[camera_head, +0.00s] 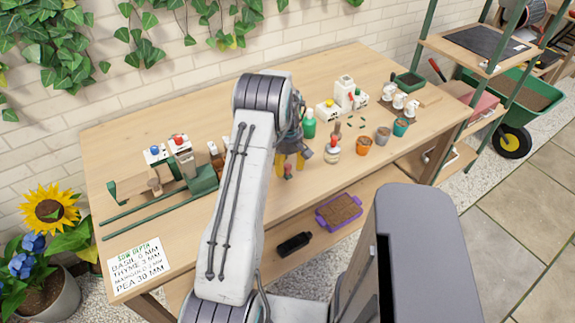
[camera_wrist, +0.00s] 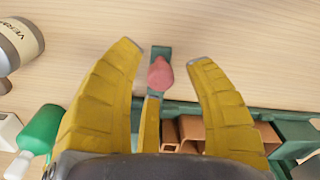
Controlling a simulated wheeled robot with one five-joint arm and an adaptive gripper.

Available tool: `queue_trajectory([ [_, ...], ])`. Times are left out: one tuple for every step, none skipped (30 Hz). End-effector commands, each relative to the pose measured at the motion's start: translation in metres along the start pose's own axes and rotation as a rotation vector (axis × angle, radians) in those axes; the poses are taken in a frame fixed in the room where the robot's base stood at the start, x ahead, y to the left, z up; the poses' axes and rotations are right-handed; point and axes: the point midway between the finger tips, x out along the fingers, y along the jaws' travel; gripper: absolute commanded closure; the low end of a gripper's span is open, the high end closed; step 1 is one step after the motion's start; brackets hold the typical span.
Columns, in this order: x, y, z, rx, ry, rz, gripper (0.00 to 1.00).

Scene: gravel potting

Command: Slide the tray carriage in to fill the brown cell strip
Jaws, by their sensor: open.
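My gripper (camera_head: 290,165) is open over the right end of the green tray carriage, with its yellow fingers pointing down at the bench. In the wrist view the fingers (camera_wrist: 163,52) stand on either side of a red knob (camera_wrist: 160,75) on a green handle (camera_wrist: 160,51). A gap shows beside the knob, and I cannot tell how far down the fingers reach. The knob also shows in the head view (camera_head: 288,171). The brown cell strip (camera_wrist: 190,129) lies in the green carriage (camera_wrist: 292,132) near the gripper's palm. My arm hides most of the strip in the head view.
A green rail fixture (camera_head: 203,181) with a red-buttoned dispenser (camera_head: 180,146) stands left of my arm. A labelled jar (camera_head: 332,153), a green bottle (camera_head: 309,124) and an orange pot (camera_head: 364,146) stand to the right. A sowing-depth card (camera_head: 138,265) lies at the front left.

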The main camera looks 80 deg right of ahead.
Motion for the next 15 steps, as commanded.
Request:
queue_trajectory([
  [0.0023, -0.0005, 0.0002, 0.000, -0.001, -0.002, 0.51],
  [0.0032, -0.0005, 0.0002, 0.000, -0.001, -0.002, 0.51],
  [0.0040, -0.0004, 0.0002, 0.000, -0.001, -0.001, 0.51],
  [0.0044, -0.0004, 0.0002, 0.000, 0.000, -0.001, 0.51],
  [0.0048, -0.0004, 0.0001, 0.000, 0.000, -0.001, 0.51],
  [0.0050, -0.0003, 0.0001, 0.000, 0.000, -0.001, 0.51],
  [0.0050, -0.0002, 0.0001, 0.000, 0.000, 0.000, 0.51],
  [0.0051, -0.0002, 0.0001, 0.000, 0.000, 0.000, 0.51],
  [0.0050, -0.0002, 0.0001, 0.000, 0.000, 0.000, 0.51],
  [0.0050, -0.0002, 0.0001, 0.000, 0.000, 0.000, 0.51],
  [0.0050, -0.0002, 0.0001, 0.000, 0.000, 0.000, 0.51],
  [0.0049, -0.0002, 0.0001, 0.000, 0.000, 0.000, 0.48],
  [0.0049, -0.0002, 0.0001, 0.000, 0.000, 0.000, 0.51],
  [0.0049, -0.0002, 0.0001, 0.001, 0.000, 0.000, 0.53],
  [0.0049, -0.0002, 0.0001, 0.001, 0.000, 0.000, 0.57],
])
